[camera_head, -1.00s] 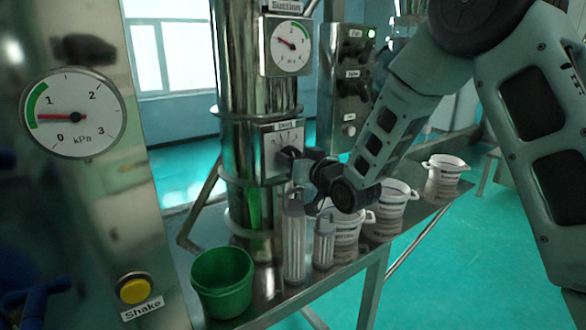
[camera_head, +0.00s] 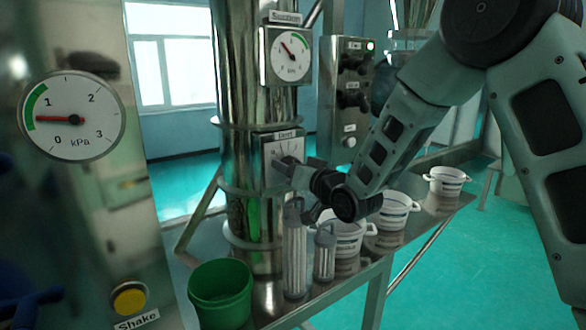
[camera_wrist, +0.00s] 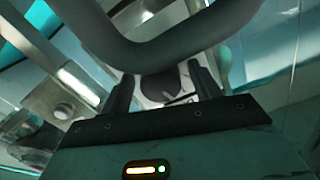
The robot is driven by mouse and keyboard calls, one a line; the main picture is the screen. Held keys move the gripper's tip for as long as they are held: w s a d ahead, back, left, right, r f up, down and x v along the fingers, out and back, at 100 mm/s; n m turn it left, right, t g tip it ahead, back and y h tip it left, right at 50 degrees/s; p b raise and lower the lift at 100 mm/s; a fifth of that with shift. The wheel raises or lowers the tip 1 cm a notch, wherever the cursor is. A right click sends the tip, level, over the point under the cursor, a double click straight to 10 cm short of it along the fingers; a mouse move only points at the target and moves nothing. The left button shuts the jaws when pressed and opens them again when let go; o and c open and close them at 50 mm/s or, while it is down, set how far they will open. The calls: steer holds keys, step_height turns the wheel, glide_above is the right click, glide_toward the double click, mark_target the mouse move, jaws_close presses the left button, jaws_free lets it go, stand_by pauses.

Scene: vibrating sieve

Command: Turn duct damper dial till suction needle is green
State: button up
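The duct damper dial is on a pale square plate (camera_head: 283,148) on the steel duct. In the wrist view its dark round knob (camera_wrist: 166,84) lies between my fingertips. The suction gauge (camera_head: 290,56) is higher on the duct. Its needle points up and left, and its green arc is at the upper right, so the needle is outside green.
A kPa gauge (camera_head: 73,117) and yellow Shake button (camera_head: 130,299) are on the panel at left. A green bucket (camera_head: 221,293), clear cylinders (camera_head: 295,252) and white tubs (camera_head: 393,212) stand on the bench below my arm. A control box (camera_head: 346,92) is behind.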

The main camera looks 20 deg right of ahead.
steer(key=b+v, duration=1.3)
steer(key=v, duration=0.4)
steer(key=shift+s+b, duration=0.15)
steer(key=shift+b, duration=0.25)
